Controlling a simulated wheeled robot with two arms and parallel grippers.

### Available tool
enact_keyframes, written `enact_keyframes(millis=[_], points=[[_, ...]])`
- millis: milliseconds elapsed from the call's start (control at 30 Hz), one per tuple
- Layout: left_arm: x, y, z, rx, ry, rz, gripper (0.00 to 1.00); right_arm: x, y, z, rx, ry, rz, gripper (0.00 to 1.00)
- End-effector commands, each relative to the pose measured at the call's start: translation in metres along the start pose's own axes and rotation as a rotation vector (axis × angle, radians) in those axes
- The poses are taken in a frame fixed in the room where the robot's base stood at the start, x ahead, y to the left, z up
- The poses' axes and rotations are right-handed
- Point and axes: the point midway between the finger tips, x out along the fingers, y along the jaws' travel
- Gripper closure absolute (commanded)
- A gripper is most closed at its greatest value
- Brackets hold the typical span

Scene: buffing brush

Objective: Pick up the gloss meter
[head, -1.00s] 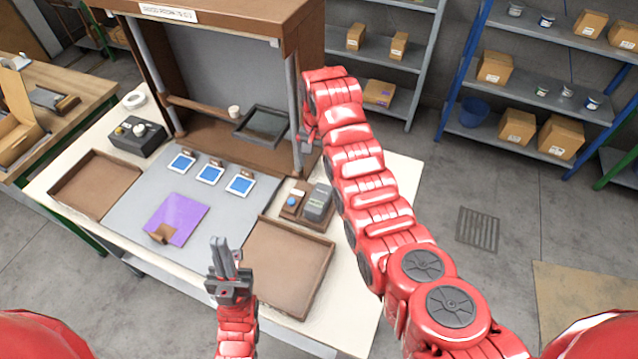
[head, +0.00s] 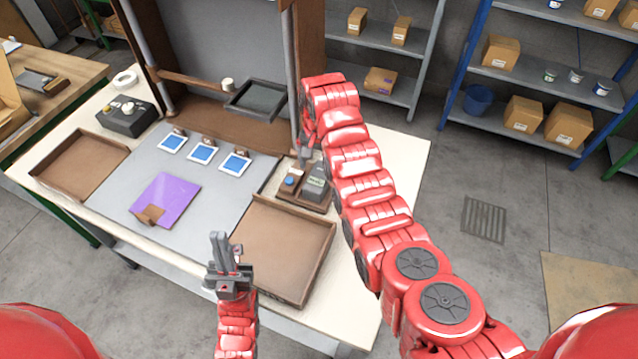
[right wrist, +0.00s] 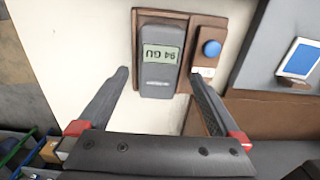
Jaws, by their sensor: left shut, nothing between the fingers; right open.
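The gloss meter (head: 316,184) is a dark grey handheld device on a small brown holder at the table's right side. My right gripper (right wrist: 160,76) is open, with one finger on each side of the meter's lower part and nothing gripped. In the head view my right gripper (head: 304,158) is just behind the meter, partly hidden by its own arm. My left gripper (head: 219,242) is shut and empty, pointing up near the table's front edge.
A blue-topped part (right wrist: 211,48) sits on the holder beside the meter. An empty brown tray (head: 285,250) lies in front. A purple sheet (head: 170,198) and three blue-faced tiles (head: 202,153) lie on the grey mat. White tabletop is free right of the holder.

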Motion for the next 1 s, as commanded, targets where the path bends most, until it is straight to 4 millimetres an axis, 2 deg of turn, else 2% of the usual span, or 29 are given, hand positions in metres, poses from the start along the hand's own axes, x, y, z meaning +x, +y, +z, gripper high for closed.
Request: enact_keyframes(millis=[67, 233, 433, 800, 1000], points=[[0.009, 0.000, -0.002, 0.000, 0.000, 0.000, 1.00, 0.003, 0.000, 0.000, 0.000, -0.002, 0.002, 0.00], [0.026, -0.001, -0.004, 0.000, 0.000, 0.000, 1.00, 0.024, 0.002, 0.001, 0.000, -0.007, 0.005, 0.00], [0.028, -0.001, -0.005, 0.000, 0.000, 0.000, 1.00, 0.045, 0.001, 0.000, 0.001, -0.005, 0.003, 0.00], [0.028, -0.001, -0.005, 0.000, 0.000, 0.000, 1.00, 0.051, 0.001, -0.001, 0.001, -0.001, 0.000, 0.00], [0.028, -0.001, -0.005, 0.000, 0.000, 0.000, 1.00, 0.050, 0.001, -0.001, 0.001, -0.002, 0.000, 0.36]])
